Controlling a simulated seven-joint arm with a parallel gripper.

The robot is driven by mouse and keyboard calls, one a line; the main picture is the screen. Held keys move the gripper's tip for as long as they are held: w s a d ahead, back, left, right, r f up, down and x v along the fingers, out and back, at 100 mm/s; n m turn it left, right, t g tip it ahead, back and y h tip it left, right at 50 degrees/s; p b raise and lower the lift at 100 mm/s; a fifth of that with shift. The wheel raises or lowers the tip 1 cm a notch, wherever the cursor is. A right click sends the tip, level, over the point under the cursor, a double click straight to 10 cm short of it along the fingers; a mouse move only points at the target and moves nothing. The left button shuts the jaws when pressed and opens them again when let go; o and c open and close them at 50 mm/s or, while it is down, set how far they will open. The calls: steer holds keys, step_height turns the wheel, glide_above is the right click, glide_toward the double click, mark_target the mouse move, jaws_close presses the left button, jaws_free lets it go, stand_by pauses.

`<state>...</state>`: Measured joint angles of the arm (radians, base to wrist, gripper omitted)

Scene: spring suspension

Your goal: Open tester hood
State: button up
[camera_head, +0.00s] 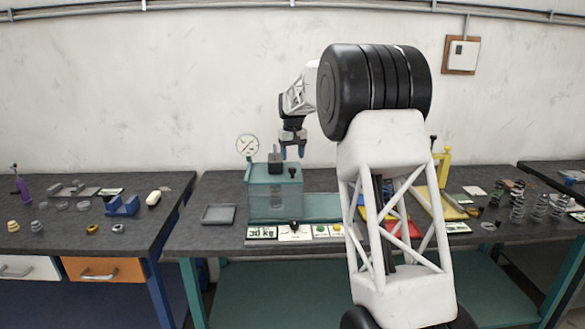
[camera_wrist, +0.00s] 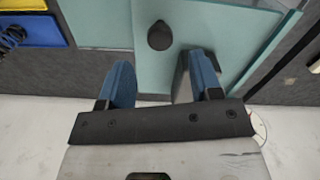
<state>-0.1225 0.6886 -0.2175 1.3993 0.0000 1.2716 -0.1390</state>
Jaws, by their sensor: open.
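The tester (camera_head: 262,184) is a teal machine on the middle bench, with a round dial gauge (camera_head: 248,145) on its back left. Its hood (camera_head: 275,206) looks like a see-through teal box and appears down over the front. A small black knob (camera_head: 293,172) sits on the top right of the tester. My gripper (camera_head: 292,155) points down just above this knob, open and empty. In the wrist view the blue-padded fingers of my gripper (camera_wrist: 158,66) are apart, and a black knob (camera_wrist: 160,36) on a teal surface lies beyond the gap between them, not touched.
A dark block (camera_head: 274,163) stands on the tester close left of my gripper. A grey tray (camera_head: 218,214) lies left of the tester. Labelled plates (camera_head: 295,232) line the bench front. A yellow press (camera_head: 443,170) and several springs (camera_head: 538,207) are on the right.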

mark_target(293, 168)
steer(key=shift+f, duration=2.65)
jaws_close()
